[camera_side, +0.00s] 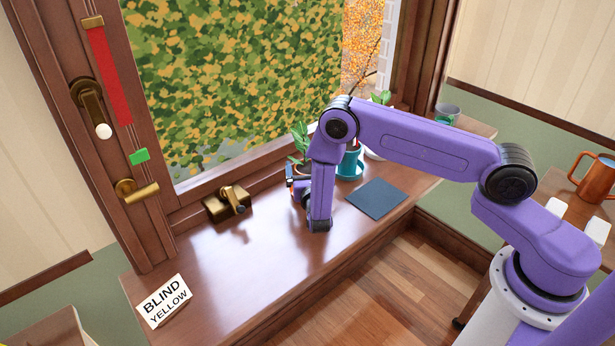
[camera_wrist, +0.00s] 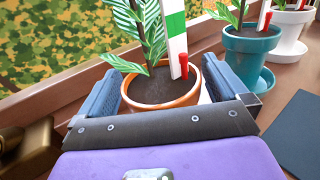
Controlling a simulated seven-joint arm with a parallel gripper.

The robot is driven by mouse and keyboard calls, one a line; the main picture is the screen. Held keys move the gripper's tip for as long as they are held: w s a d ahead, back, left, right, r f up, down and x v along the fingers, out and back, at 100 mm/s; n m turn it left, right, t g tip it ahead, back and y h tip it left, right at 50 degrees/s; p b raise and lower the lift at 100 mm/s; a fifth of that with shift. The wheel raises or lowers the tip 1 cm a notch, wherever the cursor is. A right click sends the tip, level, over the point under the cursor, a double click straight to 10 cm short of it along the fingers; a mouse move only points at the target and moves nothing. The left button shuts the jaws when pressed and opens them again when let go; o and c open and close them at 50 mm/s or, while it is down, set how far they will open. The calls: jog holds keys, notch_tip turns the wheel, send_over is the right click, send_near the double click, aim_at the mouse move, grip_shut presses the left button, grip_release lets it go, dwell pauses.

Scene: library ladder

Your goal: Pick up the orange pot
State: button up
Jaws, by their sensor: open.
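The orange pot (camera_wrist: 163,108) holds dark soil, a striped leafy plant (camera_wrist: 132,28) and a white-and-green marker with a red clip (camera_wrist: 184,66). In the wrist view it stands between the two fingers of my gripper (camera_wrist: 166,74), which is open, one finger on either side. The pot's lower part is hidden by the gripper body. I cannot tell whether either finger touches it. In the side view my gripper (camera_side: 298,184) is low over the wooden sill, and my arm hides nearly all of the pot; green leaves (camera_side: 300,137) show above.
A teal pot (camera_side: 350,160) on a saucer stands to the right, with a white pot (camera_wrist: 289,32) beyond. A dark blue mat (camera_side: 376,198) lies in front. A brass latch (camera_side: 228,204) is to the left, and a "BLIND YELLOW" card (camera_side: 165,300) stands near the sill's left end.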

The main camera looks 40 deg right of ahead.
jog(key=c, duration=1.2)
jog(key=shift+r, duration=0.1)
jog(key=shift+c, duration=0.2)
